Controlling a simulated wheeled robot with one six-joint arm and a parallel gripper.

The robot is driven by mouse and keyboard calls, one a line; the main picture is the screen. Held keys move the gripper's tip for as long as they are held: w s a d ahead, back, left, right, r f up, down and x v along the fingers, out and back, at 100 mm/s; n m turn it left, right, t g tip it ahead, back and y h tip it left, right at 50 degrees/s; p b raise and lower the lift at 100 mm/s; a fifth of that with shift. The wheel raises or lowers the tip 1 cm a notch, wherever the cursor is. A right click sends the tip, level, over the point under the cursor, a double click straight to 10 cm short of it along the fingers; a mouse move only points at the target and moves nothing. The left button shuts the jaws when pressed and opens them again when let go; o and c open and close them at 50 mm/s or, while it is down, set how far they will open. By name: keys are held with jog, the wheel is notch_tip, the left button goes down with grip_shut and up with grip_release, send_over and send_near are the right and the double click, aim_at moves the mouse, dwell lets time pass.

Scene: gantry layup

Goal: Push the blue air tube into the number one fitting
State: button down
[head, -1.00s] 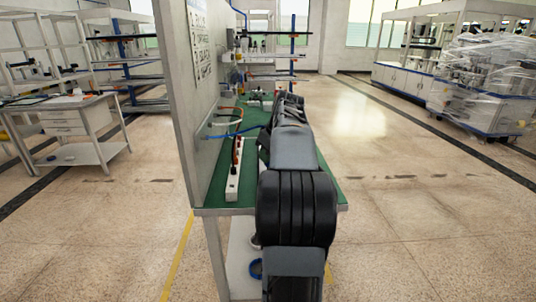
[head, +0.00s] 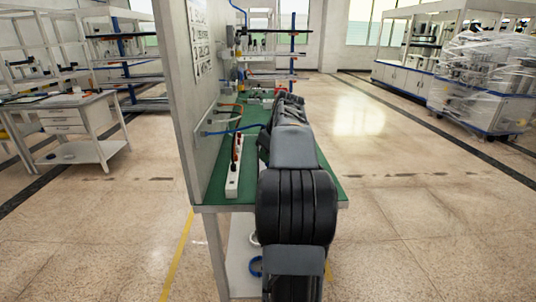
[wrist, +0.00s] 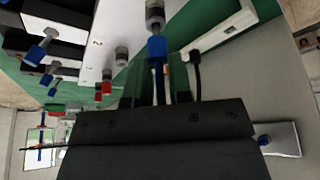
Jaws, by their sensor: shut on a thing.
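The tube lines up with a grey metal fitting (wrist: 154,14) that has a blue collar (wrist: 157,47) facing the fingers. I cannot tell whether the tube end is inside the collar or just against it. No number is readable on the fitting.
Other fittings with blue collars (wrist: 36,54) and a red-collared one (wrist: 106,88) are nearby in the wrist view. In the head view a white power strip (head: 234,172) lies on the green bench top (head: 211,194). The upright panel (head: 185,110) bounds the bench on the left.

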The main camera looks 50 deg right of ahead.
jog(key=shift+f+b, duration=0.55)
jog(key=shift+f, duration=0.35)
jog(key=c, duration=1)
grip_release()
jog(key=shift+r, duration=0.1)
jog(key=shift+o, duration=0.2)
jog(key=p+v, duration=0.4)
jog(key=v, duration=1)
jog(key=shift+w, duration=0.1)
